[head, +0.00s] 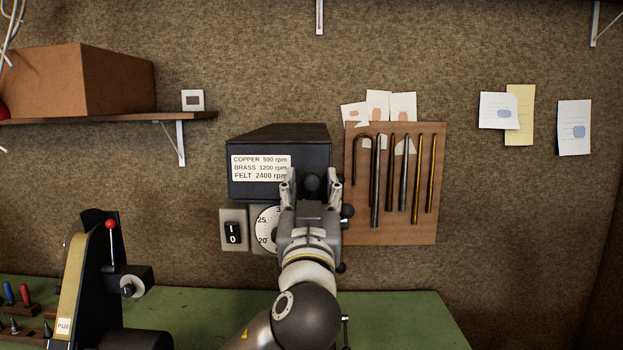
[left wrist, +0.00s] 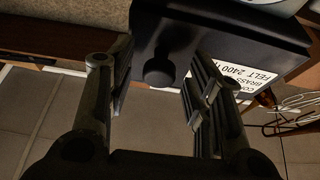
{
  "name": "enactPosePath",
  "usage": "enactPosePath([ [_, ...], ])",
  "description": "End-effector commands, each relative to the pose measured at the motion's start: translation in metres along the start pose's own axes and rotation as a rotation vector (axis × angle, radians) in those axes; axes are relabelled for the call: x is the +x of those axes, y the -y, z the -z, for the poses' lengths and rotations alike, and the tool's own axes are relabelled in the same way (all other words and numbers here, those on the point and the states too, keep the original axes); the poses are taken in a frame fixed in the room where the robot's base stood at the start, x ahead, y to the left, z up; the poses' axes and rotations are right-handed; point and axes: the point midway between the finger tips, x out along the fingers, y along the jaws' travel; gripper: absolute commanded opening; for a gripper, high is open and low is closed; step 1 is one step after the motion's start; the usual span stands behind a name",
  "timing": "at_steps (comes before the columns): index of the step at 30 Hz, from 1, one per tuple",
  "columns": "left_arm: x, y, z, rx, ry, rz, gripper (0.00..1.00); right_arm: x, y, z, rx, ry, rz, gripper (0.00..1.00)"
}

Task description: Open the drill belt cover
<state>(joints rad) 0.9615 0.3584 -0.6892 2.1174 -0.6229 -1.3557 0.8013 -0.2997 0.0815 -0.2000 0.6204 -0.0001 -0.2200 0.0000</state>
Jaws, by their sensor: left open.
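The drill belt cover (head: 255,190) is a black box on the wall at mid height, with a white label of copper, brass and felt speeds on its front. It looks shut. A round dark knob (head: 312,183) sits low on its front; it also shows in the left wrist view (left wrist: 159,72). My left gripper (head: 312,180) is open in front of the cover, one finger on each side of the knob. In the left wrist view I see gaps between the knob and both fingers. Contact is not visible. My right gripper is out of view.
Below the cover are a switch (head: 233,234) and a dial (head: 266,228), partly hidden by my gripper. A tool board (head: 395,232) hangs close on the right. A belt sander (head: 75,270) stands at the left of the green bench (head: 400,320). A shelf (head: 130,117) is upper left.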

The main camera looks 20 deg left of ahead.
Motion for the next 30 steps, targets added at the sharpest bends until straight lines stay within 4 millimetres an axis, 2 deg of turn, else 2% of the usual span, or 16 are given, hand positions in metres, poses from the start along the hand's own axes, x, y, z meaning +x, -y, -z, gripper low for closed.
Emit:
enactPosePath([
  [8, 0.0014, -0.0002, -0.0006, 0.000, 0.000, -0.001, 0.47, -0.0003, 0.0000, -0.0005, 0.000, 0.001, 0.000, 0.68],
  [19, 0.0011, -0.0002, -0.0004, 0.000, 0.000, -0.001, 0.00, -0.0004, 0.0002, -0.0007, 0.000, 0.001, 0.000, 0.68],
  [30, 0.0058, -0.0015, -0.0012, -0.014, 0.000, 0.005, 0.00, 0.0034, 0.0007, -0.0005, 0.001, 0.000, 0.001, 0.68],
])
